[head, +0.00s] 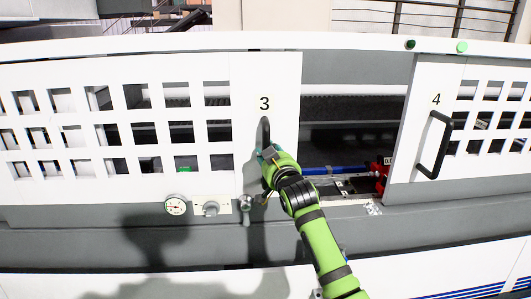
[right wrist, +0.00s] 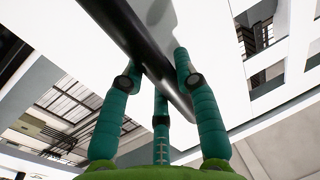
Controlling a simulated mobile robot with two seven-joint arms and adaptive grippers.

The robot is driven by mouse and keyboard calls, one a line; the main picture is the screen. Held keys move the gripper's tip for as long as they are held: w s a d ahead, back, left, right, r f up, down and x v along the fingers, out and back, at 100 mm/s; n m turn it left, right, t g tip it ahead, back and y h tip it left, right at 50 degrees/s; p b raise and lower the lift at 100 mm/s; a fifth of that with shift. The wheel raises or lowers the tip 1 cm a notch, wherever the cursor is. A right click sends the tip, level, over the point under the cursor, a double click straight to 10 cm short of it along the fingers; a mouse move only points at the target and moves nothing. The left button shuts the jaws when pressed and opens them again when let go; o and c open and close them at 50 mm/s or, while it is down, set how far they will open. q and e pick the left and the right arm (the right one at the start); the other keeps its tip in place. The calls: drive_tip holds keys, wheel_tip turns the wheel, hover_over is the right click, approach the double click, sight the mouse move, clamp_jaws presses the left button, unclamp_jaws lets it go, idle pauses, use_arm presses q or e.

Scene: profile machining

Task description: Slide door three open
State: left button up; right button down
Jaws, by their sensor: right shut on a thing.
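Door three (head: 283,85) is a white sliding panel with square windows, marked "3". A gap lies between its right edge and door four (head: 436,90), with the dark machine interior showing. My right gripper (head: 265,152) is at the lower part of door three's black vertical handle (head: 265,128). In the right wrist view its teal fingers (right wrist: 160,75) are around the black handle bar (right wrist: 140,45), shut on it. The fingertips are partly hidden behind the bar. My left gripper is not in view.
Door four has a black handle (head: 434,145). Inside the opening are a blue bar (head: 336,170) and a red part (head: 379,172). A round gauge (head: 176,205) and a knob (head: 211,208) sit below door three.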

drive_tip(key=shift+r, duration=0.1)
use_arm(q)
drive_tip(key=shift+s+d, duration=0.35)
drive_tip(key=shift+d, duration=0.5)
use_arm(e)
drive_tip(key=shift+a, duration=0.2)
drive_tip(key=c, duration=0.9)
unclamp_jaws()
drive_tip(key=shift+s, duration=0.3)
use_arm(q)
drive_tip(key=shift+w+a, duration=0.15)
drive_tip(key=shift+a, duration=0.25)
use_arm(e)
drive_tip(key=v, duration=1.1)
drive_tip(key=shift+s+d, duration=0.1)
drive_tip(key=shift+s, duration=0.05)
